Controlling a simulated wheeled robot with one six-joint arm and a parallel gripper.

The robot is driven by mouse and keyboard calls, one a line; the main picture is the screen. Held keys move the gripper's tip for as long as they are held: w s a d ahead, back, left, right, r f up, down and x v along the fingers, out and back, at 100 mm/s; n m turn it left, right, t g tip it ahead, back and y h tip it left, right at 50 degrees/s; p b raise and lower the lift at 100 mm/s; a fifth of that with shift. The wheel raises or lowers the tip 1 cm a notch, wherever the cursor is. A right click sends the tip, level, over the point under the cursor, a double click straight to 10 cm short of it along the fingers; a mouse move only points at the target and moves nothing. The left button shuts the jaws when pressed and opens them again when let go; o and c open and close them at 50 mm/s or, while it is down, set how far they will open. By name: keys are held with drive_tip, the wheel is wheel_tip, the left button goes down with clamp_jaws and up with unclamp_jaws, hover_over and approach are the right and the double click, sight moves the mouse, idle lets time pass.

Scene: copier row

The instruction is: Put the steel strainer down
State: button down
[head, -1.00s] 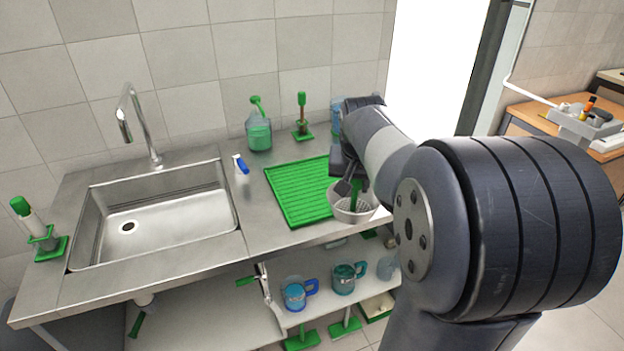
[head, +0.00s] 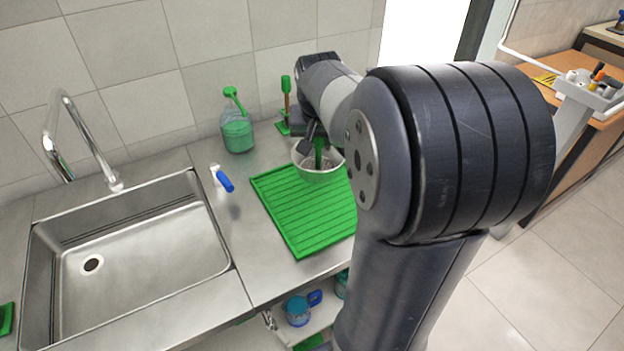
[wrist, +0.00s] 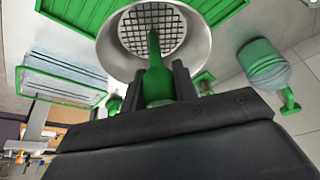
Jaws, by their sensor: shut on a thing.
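The steel strainer (head: 318,174) is a pale round bowl with a green handle, over the far right part of the ribbed green drain mat (head: 300,215). It also shows in the wrist view (wrist: 113,42), its grid bottom facing the camera. My gripper (head: 314,140) is shut on the green handle; in the wrist view its two dark fingers (wrist: 158,84) flank it. I cannot tell whether the bowl touches the mat. My arm hides part of the mat's right side.
A green spray bottle (head: 237,130) and a green brush in a stand (head: 285,105) stand behind the mat. A blue-and-white item (head: 222,179) lies between the mat and the sink (head: 140,250). Mugs (head: 298,310) sit on the shelf below. The mat's front left is clear.

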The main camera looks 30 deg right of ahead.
sight(318, 166)
wheel_tip(318, 166, down, 9)
drive_tip(key=shift+r, duration=0.1)
idle(0.3)
drive_tip(key=shift+f, duration=0.25)
drive_tip(key=c, duration=1.1)
unclamp_jaws()
drive_tip(key=shift+r, duration=0.1)
drive_tip(key=shift+s+r, duration=0.1)
drive_tip(key=shift+r, duration=0.3)
drive_tip(key=v, duration=1.1)
drive_tip(key=shift+s+r, duration=0.15)
drive_tip(key=shift+r, duration=0.1)
